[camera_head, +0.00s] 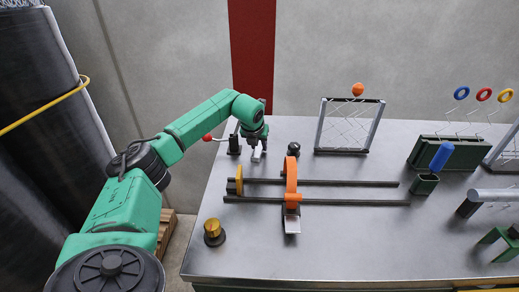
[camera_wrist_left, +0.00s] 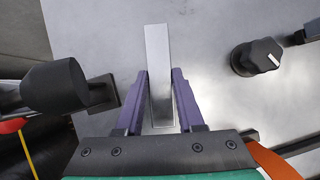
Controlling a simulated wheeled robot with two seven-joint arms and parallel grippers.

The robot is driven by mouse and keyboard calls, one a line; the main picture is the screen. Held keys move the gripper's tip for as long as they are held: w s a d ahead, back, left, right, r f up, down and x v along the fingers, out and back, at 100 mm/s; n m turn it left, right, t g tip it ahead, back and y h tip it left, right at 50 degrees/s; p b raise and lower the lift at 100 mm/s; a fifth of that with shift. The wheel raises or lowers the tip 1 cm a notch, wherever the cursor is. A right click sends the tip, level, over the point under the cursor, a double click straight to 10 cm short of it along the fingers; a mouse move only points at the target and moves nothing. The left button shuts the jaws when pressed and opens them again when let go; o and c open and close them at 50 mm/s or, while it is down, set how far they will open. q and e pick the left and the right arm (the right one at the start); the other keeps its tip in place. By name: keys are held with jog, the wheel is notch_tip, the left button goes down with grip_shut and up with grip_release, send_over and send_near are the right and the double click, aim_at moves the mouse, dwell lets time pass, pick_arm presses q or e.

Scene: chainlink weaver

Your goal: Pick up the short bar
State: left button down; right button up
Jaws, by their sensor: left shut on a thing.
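The short bar (camera_wrist_left: 157,48) is a flat, light grey metal strip. In the wrist view it runs lengthwise between the two purple fingers of my left gripper (camera_wrist_left: 160,85), which is shut on it. In the head view my left gripper (camera_head: 258,144) is at the back left of the table, and the bar's pale end (camera_head: 257,156) shows just below it. Whether the bar touches the tabletop is hard to tell. My right gripper is not in view.
A red-knobbed lever (camera_head: 234,143) stands close left of my left gripper, a black knob (camera_head: 294,149) to its right. Two dark rails (camera_head: 350,201) with an orange arch (camera_head: 291,183) lie in front. A mesh frame (camera_head: 349,125) stands behind. The front tabletop (camera_head: 350,245) is clear.

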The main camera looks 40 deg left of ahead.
pick_arm(q)
jog(key=shift+w+r, duration=0.1)
dwell(0.3)
jog(key=shift+r+b, duration=0.3)
jog(key=shift+r, duration=0.25)
jog(key=w+d, duration=0.1)
jog(key=w+d+r, duration=0.1)
jog(key=d, duration=0.1)
jog(key=shift+w+d+b, duration=0.1)
jog(key=shift+w+b, duration=0.25)
jog(key=shift+b, duration=0.05)
notch_tip(320, 180, up, 13)
jog(key=shift+s, duration=0.15)
